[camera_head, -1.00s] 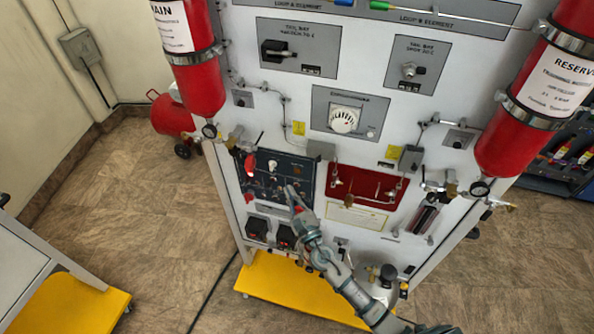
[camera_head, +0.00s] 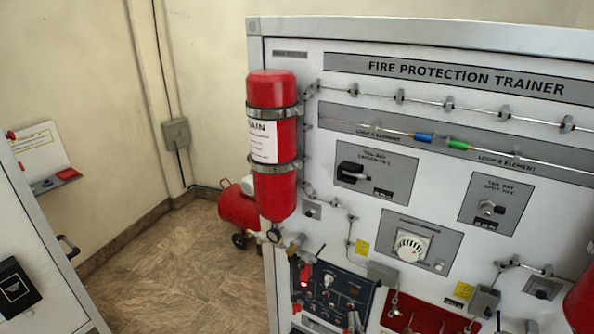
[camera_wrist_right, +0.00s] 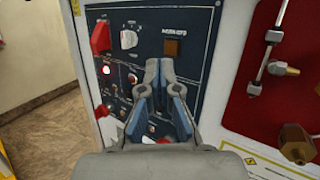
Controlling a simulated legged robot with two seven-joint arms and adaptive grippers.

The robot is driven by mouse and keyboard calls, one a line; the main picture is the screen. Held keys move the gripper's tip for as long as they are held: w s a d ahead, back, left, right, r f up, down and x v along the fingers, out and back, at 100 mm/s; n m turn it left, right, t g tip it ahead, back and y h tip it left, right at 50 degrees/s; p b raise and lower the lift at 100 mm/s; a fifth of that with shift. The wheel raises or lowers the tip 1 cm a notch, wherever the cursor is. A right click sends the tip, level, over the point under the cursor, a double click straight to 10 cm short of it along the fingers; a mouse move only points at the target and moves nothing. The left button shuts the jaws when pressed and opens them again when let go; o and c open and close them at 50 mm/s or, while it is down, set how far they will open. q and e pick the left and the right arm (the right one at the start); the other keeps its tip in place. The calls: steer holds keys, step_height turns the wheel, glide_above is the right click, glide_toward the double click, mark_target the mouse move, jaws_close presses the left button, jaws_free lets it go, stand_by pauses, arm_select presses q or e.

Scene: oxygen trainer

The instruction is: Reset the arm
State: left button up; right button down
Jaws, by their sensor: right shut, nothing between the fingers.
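My right gripper (camera_wrist_right: 160,72) is in the middle of the right wrist view, its two blue-grey fingers close together with nothing between them. It is in front of a dark blue control panel (camera_wrist_right: 200,25) with a red switch guard (camera_wrist_right: 101,37), round knobs and a square brown button (camera_wrist_right: 173,47). I cannot tell whether the fingertips touch the panel. In the head view only the tip of the right gripper (camera_head: 352,322) shows at the bottom edge, in front of the dark panel (camera_head: 335,283). My left gripper is not in view.
The trainer cabinet (camera_head: 440,45) fills the right side. A red cylinder (camera_head: 272,190) is strapped to its left edge, with a red tank (camera_head: 235,212) on the floor behind. A red panel (camera_wrist_right: 270,90) with fittings is right of the gripper. Bare floor (camera_head: 165,270) lies left.

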steer(key=s+d+f+m+g+h, duration=0.2)
steer(key=s+d+f+m+g, duration=0.4)
steer(key=m, duration=0.6)
steer(key=s+d+f+m+g+h, duration=0.2)
steer(key=s+f+m+g, duration=0.2)
steer(key=s+f+m, duration=0.6)
steer(key=s+a+f+m+g+y, duration=0.2)
steer(key=s+a+m+g, duration=0.15)
steer(key=s+m, duration=0.35)
steer(key=s+a+f+m+g+y, duration=0.2)
steer(key=s+m+g, duration=0.2)
steer(key=s+m, duration=0.25)
steer(key=s+f+g+b, duration=0.1)
steer(key=s+f+b, duration=0.15)
steer(key=f, duration=2.75)
steer(key=s+d+f+n+g+b, duration=0.1)
steer(key=s+d+f, duration=0.2)
steer(key=s+f, duration=1.3)
steer(key=shift+s+d+f, duration=0.2)
steer(key=shift+s+f, duration=0.15)
steer(key=shift+s, duration=0.4)
